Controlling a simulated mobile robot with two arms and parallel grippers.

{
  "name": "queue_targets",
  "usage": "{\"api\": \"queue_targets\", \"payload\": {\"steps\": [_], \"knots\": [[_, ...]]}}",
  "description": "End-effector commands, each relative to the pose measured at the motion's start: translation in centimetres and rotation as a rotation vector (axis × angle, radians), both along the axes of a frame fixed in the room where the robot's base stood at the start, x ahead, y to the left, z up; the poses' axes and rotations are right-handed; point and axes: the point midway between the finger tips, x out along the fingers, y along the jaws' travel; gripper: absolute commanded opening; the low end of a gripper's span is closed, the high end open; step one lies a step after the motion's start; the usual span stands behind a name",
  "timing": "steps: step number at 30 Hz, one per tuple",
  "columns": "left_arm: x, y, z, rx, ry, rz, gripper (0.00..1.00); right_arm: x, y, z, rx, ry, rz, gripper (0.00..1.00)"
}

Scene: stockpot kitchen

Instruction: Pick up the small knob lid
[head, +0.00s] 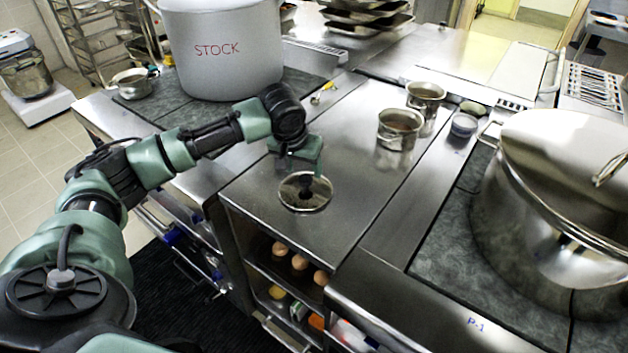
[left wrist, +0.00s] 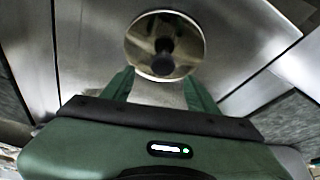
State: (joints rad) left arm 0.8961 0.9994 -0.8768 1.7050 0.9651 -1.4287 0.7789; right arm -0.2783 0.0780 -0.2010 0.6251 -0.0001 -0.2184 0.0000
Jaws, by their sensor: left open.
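The small knob lid (head: 305,192) is a round shiny metal lid with a black knob. It lies flat on the steel counter, near its front edge. It also shows in the left wrist view (left wrist: 188,62), ahead of the fingers. My left gripper (head: 306,165) is open and empty just behind and above the lid, with its green fingers pointing down. In the left wrist view the fingers (left wrist: 158,84) are spread apart, and the knob lies beyond their tips, between their lines. My right gripper is not in view.
Two small metal pots (head: 400,128) stand behind the lid to the right. A large lidded pot (head: 545,215) is on the right. The steel around the lid is clear.

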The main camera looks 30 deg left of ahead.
Motion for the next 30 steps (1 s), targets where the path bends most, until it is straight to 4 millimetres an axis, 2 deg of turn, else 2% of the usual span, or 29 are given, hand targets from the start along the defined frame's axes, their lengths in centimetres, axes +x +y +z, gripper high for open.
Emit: {"api": "queue_targets", "payload": {"steps": [11, 15, 18, 25, 26, 30], "knots": [[1.8, 0.7, -4.0, 0.0, 0.004, 0.0, 0.59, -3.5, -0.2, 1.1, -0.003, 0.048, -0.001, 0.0], [2.6, 0.9, -5.9, 0.0, 0.002, -0.001, 0.59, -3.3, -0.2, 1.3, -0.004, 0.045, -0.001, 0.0], [2.9, 1.0, -6.6, 0.001, 0.001, -0.001, 0.59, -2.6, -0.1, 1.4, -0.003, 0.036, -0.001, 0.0], [2.9, 1.0, -6.8, 0.002, 0.0, -0.002, 0.59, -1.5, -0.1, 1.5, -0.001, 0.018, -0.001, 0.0], [2.9, 1.0, -6.8, 0.002, 0.0, -0.002, 0.54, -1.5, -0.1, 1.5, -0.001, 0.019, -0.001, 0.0], [2.9, 1.0, -6.8, 0.002, 0.0, -0.001, 0.15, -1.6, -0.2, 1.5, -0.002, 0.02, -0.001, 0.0]]}}
